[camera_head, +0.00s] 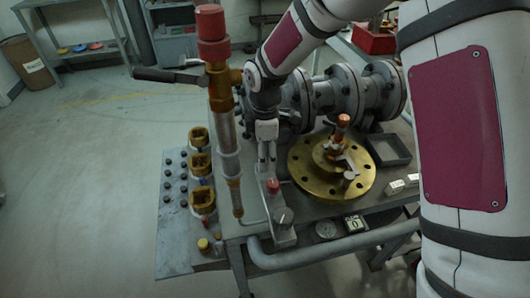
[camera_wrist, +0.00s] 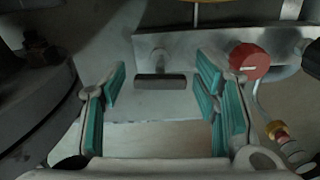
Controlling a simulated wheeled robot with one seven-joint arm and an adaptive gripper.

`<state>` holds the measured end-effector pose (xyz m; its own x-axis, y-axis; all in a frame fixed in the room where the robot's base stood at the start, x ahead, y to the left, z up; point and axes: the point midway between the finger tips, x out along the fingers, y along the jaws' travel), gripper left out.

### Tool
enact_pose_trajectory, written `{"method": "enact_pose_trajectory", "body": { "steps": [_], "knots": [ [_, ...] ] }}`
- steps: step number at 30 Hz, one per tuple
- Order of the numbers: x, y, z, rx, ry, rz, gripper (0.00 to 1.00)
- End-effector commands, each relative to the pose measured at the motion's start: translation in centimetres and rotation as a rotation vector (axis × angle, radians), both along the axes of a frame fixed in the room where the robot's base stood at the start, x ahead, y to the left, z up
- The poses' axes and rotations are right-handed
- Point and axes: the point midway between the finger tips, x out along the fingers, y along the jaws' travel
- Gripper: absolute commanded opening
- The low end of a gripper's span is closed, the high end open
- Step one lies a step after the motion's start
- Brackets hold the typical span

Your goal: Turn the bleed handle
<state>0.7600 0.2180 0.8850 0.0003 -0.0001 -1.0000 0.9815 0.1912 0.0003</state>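A small dark bar-shaped handle (camera_wrist: 160,80) on a short stem stands out from a grey metal plate in the wrist view; it looks like the bleed handle. My gripper (camera_wrist: 162,98) is open, its teal-padded fingers apart on the left and right of the bar. The bar appears between the fingertips, and I see no finger touching it. In the head view my gripper (camera_head: 266,160) points down at the grey bracket beside the brass flange (camera_head: 302,176). The handle itself is hidden or too small to tell there.
A red round knob (camera_wrist: 249,62) sits close to the right fingers; it also shows in the head view (camera_head: 273,186). A dark knob (camera_head: 284,216) is on the same bracket. A tall brass and steel column with a red cap (camera_head: 211,28) stands left of my arm.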

Motion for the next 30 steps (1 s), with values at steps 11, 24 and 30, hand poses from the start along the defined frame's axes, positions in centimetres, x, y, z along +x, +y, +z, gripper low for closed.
{"method": "enact_pose_trajectory", "body": {
  "steps": [11,24,30],
  "knots": [
    [0.00,0.01,0.02,0.000,0.000,-0.003,0.08],
    [0.00,0.03,0.00,0.000,0.000,-0.184,0.08],
    [0.01,0.02,0.00,0.000,0.000,-0.365,0.08]
  ]
}}
